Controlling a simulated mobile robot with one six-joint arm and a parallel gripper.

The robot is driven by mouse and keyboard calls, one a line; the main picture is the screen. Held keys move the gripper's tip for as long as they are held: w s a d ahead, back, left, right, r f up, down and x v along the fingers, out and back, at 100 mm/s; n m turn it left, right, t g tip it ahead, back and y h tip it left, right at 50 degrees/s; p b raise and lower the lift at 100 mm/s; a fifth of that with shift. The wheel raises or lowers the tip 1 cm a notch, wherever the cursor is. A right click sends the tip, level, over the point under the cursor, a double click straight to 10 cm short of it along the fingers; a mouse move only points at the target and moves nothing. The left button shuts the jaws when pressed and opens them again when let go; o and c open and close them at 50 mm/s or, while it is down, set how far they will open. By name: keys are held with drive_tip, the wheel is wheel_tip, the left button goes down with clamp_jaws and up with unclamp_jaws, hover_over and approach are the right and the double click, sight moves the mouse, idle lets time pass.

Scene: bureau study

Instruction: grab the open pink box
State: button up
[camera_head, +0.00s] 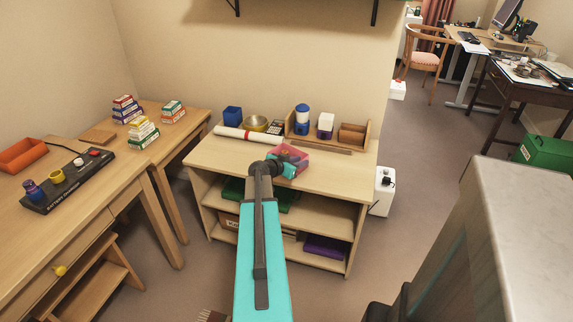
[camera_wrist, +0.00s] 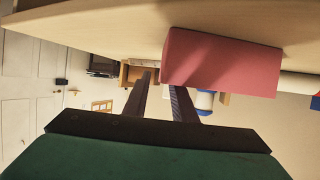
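The pink box (camera_head: 301,159) sits on top of the light wood shelf unit, near its front edge, partly hidden behind my wrist in the head view. It looks open at the top; its contents are unclear. In the wrist view the picture is turned over, and the box (camera_wrist: 222,64) shows a plain pink side against the wood top. My gripper (camera_wrist: 161,82) is open, with a gap between its two dark fingers and nothing seen between them. The right finger's tip is at the box's left edge in the picture; whether it touches is unclear.
Desks stand left. The top's front left is clear.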

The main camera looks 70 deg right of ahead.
drive_tip(key=shift+x, duration=1.05)
clamp_jaws()
